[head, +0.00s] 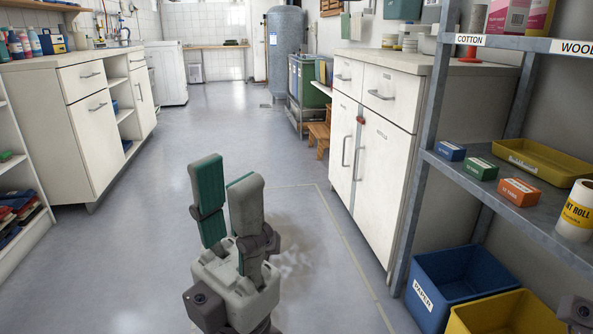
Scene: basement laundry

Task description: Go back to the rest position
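My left gripper (226,177) is raised above the floor in the lower middle of the head view. Its two grey fingers with green pads point up and away, with a gap between them. It is open and empty, and touches nothing that I can see. A small dark piece at the bottom right corner looks like part of my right arm. The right gripper's fingers are not visible.
A metal shelf (478,177) with small boxes, a yellow tray (548,160) and a paper roll (577,212) stands close on the right. Blue (459,287) and yellow (512,318) bins sit beneath. White cabinets (375,160) line both sides. The middle floor (225,115) is clear.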

